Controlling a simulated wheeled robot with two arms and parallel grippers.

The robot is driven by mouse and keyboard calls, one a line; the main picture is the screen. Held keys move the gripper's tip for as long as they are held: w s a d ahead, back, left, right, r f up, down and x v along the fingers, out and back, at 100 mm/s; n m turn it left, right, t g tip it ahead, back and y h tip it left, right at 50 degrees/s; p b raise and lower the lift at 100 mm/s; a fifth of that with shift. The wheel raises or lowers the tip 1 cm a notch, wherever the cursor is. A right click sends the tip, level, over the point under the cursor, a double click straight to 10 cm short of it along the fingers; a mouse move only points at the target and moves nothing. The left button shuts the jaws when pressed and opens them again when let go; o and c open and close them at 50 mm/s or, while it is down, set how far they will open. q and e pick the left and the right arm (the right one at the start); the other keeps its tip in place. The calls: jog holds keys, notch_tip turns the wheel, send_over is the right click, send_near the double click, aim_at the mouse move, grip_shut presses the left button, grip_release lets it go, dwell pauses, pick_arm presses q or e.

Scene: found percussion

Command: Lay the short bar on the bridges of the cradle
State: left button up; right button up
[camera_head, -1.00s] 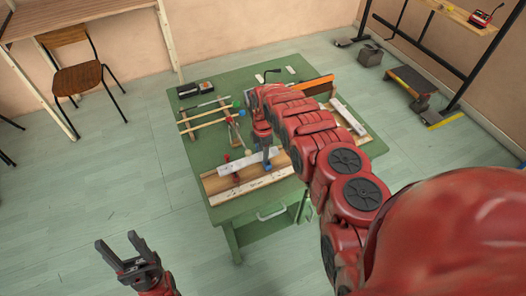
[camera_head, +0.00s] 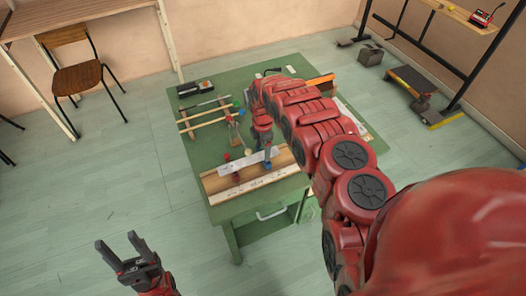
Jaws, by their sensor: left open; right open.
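A short pale bar (camera_head: 246,161) lies at a slant over the wooden cradle (camera_head: 214,184) along the green table's front edge. A small red piece shows below the bar and another at its upper left edge. My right gripper (camera_head: 267,163) points down at the bar's right part; it is open, with fingertips close to the bar. Whether the bar touches the bridges is too small to tell. My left gripper (camera_head: 120,252) is open and empty, over the floor left of the table.
The green table (camera_head: 205,152) also holds a wooden rack with sticks (camera_head: 207,118), a dark box (camera_head: 193,89) and an orange-edged block (camera_head: 321,80). My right arm hides much of its right half. A chair (camera_head: 78,78) stands at the left; floor left of the table is clear.

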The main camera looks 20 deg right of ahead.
notch_tip(320, 180, up, 16)
jog(key=p, duration=0.5)
jog(key=shift+f, duration=0.25)
